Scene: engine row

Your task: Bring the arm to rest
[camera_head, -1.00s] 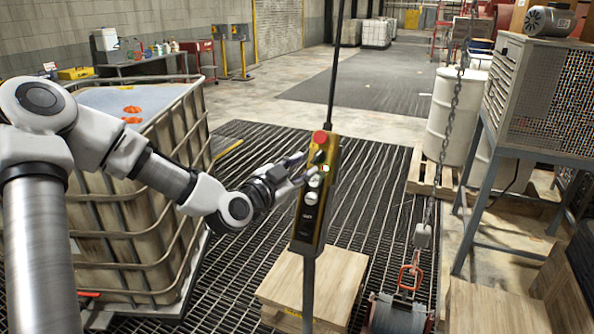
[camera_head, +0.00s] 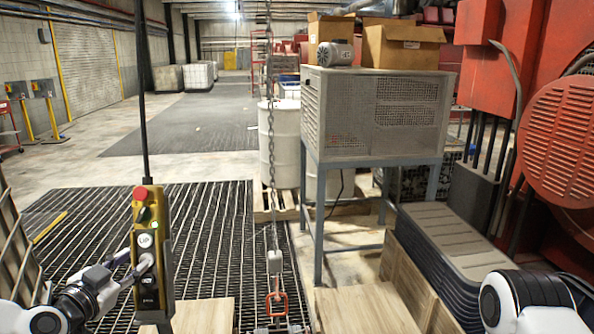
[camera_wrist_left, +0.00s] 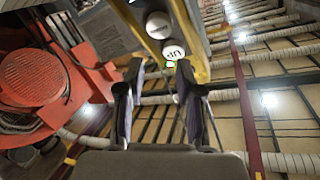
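The yellow and black hoist pendant (camera_head: 152,283) hangs upright on its cable at the left of the head view, with a red button on top and white buttons below. My left gripper (camera_head: 143,262) reaches in from the lower left, its fingers in front of the pendant's lower buttons; I cannot tell whether they touch it. In the left wrist view the two fingers of my left gripper (camera_wrist_left: 160,75) stand apart with nothing between them, and the pendant (camera_wrist_left: 187,25) is just beyond. Part of my right arm shows at the lower right; its gripper is out of view.
A chain (camera_head: 271,150) with an orange hook (camera_head: 277,303) hangs right of the pendant. A grey ventilated unit (camera_head: 375,115) stands on a blue frame. Red machinery (camera_head: 565,140) fills the right side. Wooden boxes (camera_head: 367,308) stand at the front. The grated floor behind the pendant is open.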

